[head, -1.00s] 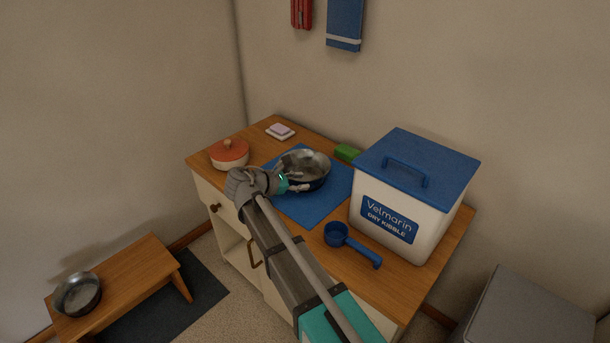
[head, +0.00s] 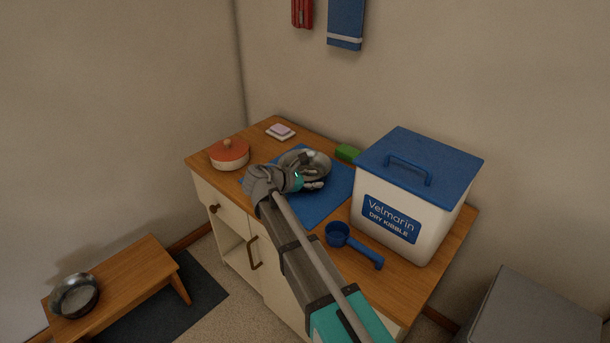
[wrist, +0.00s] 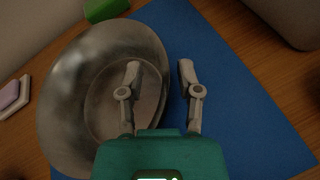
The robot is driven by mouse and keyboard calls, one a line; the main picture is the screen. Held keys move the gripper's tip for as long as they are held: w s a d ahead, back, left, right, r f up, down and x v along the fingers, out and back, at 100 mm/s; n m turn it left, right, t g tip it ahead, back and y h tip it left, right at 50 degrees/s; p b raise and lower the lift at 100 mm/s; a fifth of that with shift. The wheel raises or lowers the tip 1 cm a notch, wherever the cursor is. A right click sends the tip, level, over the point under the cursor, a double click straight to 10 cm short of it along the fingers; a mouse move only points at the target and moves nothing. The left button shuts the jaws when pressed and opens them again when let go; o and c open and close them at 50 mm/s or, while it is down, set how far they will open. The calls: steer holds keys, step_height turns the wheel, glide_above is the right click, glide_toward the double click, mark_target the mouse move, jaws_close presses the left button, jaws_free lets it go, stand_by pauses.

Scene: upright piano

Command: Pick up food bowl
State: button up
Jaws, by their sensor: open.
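A metal bowl (head: 291,157) sits on a blue mat (head: 325,205) on the wooden cabinet top. In the wrist view the bowl (wrist: 75,95) is at the left, partly covered by my gripper. My gripper (head: 314,170) is open and empty at the bowl's near-right side. In the wrist view my gripper (wrist: 160,69) has its left finger over the bowl's inside and its right finger over the mat, with the rim between them. Contact cannot be told. A second metal bowl (head: 75,296) stands on a low wooden bench at lower left.
A white kibble bin (head: 400,215) with a blue lid stands at the right, a blue scoop (head: 340,235) in front of it. A lidded orange-and-white pot (head: 229,155), a soap dish (head: 281,132) and a green sponge (head: 347,153) surround the mat.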

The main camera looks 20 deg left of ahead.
jaws_close()
stand_by(0.3)
steer(key=shift+r, duration=0.2)
stand_by(0.4)
step_height(320, 180, up, 3)
steer(key=p, duration=0.3)
steer(key=s+a+r+p, duration=0.2)
steer(key=s+r+p, duration=0.7)
steer(key=s, duration=0.4)
steer(key=shift+s+a+r+p, duration=0.2)
steer(key=shift+s+r+p, duration=0.1)
steer(key=shift+s+p, duration=0.15)
